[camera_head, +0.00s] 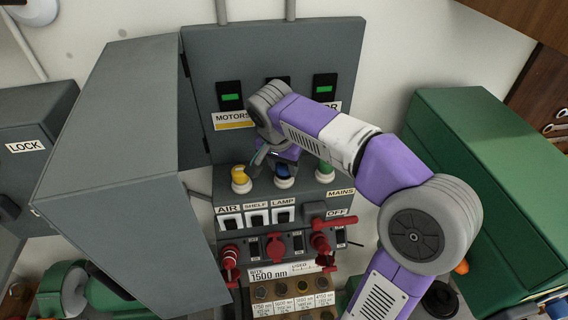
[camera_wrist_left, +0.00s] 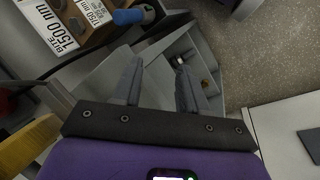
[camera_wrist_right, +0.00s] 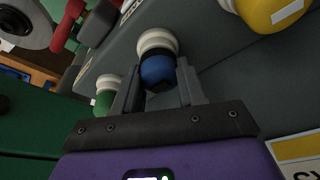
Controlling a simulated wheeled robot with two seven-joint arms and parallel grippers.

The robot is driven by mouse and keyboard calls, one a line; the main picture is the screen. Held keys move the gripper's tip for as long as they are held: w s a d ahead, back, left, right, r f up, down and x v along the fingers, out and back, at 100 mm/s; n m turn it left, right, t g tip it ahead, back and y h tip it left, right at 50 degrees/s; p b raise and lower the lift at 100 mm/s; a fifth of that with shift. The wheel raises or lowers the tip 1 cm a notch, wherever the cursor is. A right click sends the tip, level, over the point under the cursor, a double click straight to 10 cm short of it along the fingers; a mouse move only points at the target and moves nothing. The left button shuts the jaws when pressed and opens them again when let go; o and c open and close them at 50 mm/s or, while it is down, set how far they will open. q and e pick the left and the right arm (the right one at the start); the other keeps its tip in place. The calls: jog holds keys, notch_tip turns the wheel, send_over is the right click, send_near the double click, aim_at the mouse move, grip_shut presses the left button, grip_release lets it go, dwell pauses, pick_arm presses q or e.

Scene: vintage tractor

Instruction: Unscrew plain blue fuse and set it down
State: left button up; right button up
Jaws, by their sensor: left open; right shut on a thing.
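The plain blue fuse (camera_head: 284,181) sits in a white socket on the grey panel, between a yellow fuse (camera_head: 240,176) and a green fuse (camera_head: 324,170). In the right wrist view the blue fuse (camera_wrist_right: 158,72) lies between the fingertips of my right gripper (camera_wrist_right: 156,88), with its white socket (camera_wrist_right: 157,42) behind it. My right gripper (camera_head: 276,158) is shut on the blue fuse, and its fingers are partly hidden by the arm in the head view. My left gripper (camera_wrist_left: 157,82) is open and empty, above a grey tray (camera_wrist_left: 208,66) with small items; it is not visible in the head view.
The open grey cabinet door (camera_head: 120,170) stands left of the fuses. Below them are labelled switches (camera_head: 256,216) and red clamps (camera_head: 230,257). A green box (camera_head: 480,160) is at the right. In the left wrist view a blue-handled tool (camera_wrist_left: 128,17) lies near the tray.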

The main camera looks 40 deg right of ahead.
jog(key=n+t+y, duration=0.1)
jog(key=n, duration=0.8)
jog(key=n+y, duration=0.1)
jog(key=n, duration=0.1)
jog(key=shift+n+t+y, duration=0.3)
jog(key=shift+n, duration=0.1)
jog(key=o, duration=0.8)
jog(key=m+h, duration=0.1)
jog(key=m, duration=0.5)
jog(key=m+g, duration=0.1)
jog(key=m, duration=0.2)
jog(key=m+h, duration=0.1)
jog(key=m, duration=0.2)
jog(key=shift+g+h, duration=0.3)
jog(key=shift+g, duration=0.1)
